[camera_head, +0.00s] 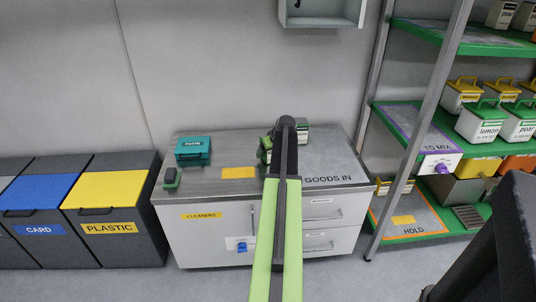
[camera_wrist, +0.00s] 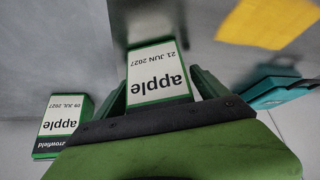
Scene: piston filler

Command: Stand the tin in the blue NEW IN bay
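In the wrist view a white tin with green edges (camera_wrist: 158,78), marked "apple" and "21 JUN 2027", sits between the fingers of my gripper (camera_wrist: 160,84). The print is upside down in this view. Whether its base touches the bench is not clear. A second apple tin (camera_wrist: 62,122), marked "09 JUL 2027", stands apart to the left. In the head view my arm hides most of the gripper; a green and white tin (camera_head: 302,128) shows just right of the arm. No NEW IN sign is readable.
The grey bench (camera_head: 217,160) carries a teal case (camera_head: 193,150), a yellow patch (camera_head: 239,173) and a GOODS IN label (camera_head: 329,179). The green-shelved rack (camera_head: 385,108) at right holds several tins, with TO MIX and HOLD areas. Its upright post (camera_head: 425,110) stands between bench and shelves. Bins line the left.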

